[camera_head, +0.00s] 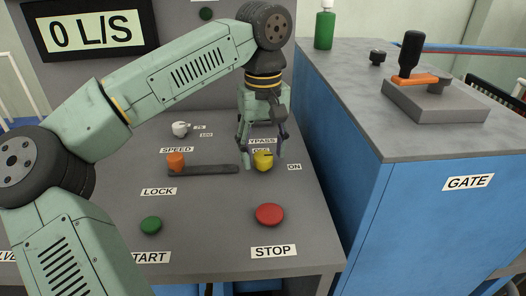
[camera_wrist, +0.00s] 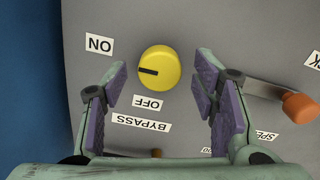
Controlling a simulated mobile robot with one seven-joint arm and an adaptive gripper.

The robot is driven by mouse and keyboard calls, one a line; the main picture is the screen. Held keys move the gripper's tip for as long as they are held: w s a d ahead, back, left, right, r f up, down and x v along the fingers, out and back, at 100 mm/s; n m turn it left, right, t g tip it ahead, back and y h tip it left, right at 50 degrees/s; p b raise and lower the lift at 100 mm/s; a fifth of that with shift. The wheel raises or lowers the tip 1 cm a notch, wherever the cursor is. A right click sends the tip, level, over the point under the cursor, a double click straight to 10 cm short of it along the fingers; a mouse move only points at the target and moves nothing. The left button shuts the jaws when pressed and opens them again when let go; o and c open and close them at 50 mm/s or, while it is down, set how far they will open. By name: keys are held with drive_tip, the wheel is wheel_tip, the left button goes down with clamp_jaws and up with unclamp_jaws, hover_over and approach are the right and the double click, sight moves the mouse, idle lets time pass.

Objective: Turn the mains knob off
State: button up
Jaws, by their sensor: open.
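The mains knob is a round yellow knob (camera_wrist: 160,66) with a black pointer mark, on the grey sloping panel. In the wrist view its pointer faces left, closer to the ON label (camera_wrist: 99,44) than to the OFF label (camera_wrist: 148,103). The knob also shows in the head view (camera_head: 263,161), partly behind a finger. My gripper (camera_head: 263,158) is open, pointing down at the panel. In the wrist view its purple-padded fingers (camera_wrist: 159,80) stand apart, one on each side of the knob, with visible gaps. I cannot tell its exact height over the panel.
An orange-handled slider (camera_head: 176,162) lies left of the knob, and a white speed knob (camera_head: 181,129) behind it. A red STOP button (camera_head: 269,214) and a green button (camera_head: 151,225) are nearer. A blue cabinet (camera_head: 370,190) rises at the right. The display (camera_head: 96,31) reads 0 L/S.

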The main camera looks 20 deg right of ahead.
drive_tip(key=shift+f, duration=0.5)
drive_tip(key=c, duration=1.2)
drive_tip(key=shift+o, duration=0.2)
